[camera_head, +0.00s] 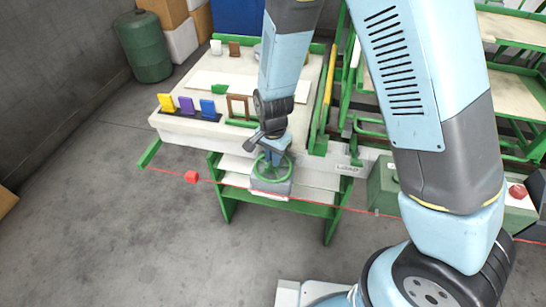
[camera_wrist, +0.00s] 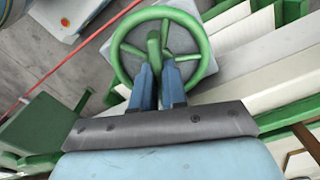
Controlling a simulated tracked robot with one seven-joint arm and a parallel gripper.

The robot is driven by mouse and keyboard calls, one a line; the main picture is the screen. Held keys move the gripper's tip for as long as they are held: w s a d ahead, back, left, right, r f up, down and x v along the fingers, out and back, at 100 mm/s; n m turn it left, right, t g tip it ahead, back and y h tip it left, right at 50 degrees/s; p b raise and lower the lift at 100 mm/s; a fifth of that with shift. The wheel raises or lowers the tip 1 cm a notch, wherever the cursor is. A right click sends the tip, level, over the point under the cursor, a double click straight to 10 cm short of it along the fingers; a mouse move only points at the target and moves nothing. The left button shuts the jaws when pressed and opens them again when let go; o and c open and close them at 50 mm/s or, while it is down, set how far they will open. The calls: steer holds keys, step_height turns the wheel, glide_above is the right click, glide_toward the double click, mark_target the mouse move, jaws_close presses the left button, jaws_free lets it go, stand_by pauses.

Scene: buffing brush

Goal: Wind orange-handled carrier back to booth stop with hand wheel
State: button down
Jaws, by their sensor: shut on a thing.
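The green hand wheel (camera_wrist: 203,42) fills the upper middle of the wrist view, with its spokes and a raised green post near its centre. My gripper (camera_wrist: 160,74) reaches over the rim, its two blue fingers closed at the green post. In the head view the wheel (camera_head: 258,172) sits on a grey box at the front of the bench, with my gripper (camera_head: 272,158) down at it. My fingers partly hide the post and spokes. I cannot make out an orange-handled carrier for sure, nor the booth stop.
The pale bench top (camera_head: 185,124) holds yellow (camera_head: 166,102), purple (camera_head: 187,105) and blue (camera_head: 208,108) upright pieces and a brown frame (camera_head: 237,106). A green box with a red button (camera_head: 517,191) stands right.

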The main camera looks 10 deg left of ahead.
steer(key=n, duration=0.4)
steer(key=shift+w+n, duration=0.1)
steer(key=shift+n, duration=0.2)
steer(key=n, duration=1.4)
steer(key=shift+n, duration=0.3)
steer(key=n, duration=1.9)
steer(key=shift+n, duration=0.4)
